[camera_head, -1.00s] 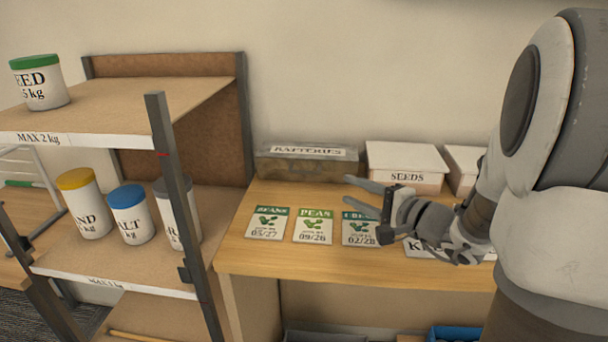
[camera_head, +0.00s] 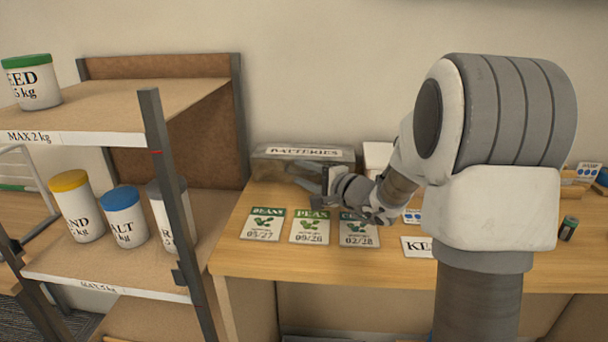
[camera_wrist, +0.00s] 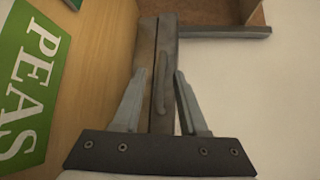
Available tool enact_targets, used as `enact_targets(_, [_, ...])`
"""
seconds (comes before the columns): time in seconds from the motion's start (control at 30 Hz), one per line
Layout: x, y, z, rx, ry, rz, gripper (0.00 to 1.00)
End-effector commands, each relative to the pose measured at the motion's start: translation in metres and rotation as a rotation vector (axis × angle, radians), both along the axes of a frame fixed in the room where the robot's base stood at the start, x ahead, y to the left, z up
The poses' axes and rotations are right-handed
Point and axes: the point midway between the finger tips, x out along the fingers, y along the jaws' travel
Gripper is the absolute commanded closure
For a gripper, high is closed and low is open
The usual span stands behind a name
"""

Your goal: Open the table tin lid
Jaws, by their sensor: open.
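A long, low grey-brown tin (camera_head: 270,152) labelled BATTERIES stands at the back of the wooden table against the wall. Its lid is down. My gripper (camera_head: 292,173) is open and empty in front of the tin, its fingers pointing left and hiding part of the front face. In the wrist view a long grey strip with a small raised piece, apparently the tin (camera_wrist: 166,45), runs between and beyond the open fingers (camera_wrist: 160,76). I cannot tell whether either finger touches it.
The table (camera_head: 260,262) holds seed packets at the front, including PEAS (camera_head: 310,227). A white box (camera_head: 377,155) is partly hidden behind my arm. A shelf unit with a grey post (camera_head: 172,190) and labelled tubs (camera_head: 124,215) stands on the left. A battery (camera_head: 568,228) stands at right.

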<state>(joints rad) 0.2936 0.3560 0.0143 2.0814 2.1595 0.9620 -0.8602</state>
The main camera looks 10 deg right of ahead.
Motion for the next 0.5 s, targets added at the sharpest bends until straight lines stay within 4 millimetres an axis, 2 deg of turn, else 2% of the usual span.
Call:
enact_targets(0.13, [-0.0002,0.0,-0.0001,0.0,0.0,0.0,0.58])
enact_targets(0.37, [-0.0004,-0.0001,-0.0001,0.0,0.0,0.0,0.99])
enact_targets(0.5, [-0.0004,-0.0001,-0.0001,0.0,0.0,0.0,1.0])
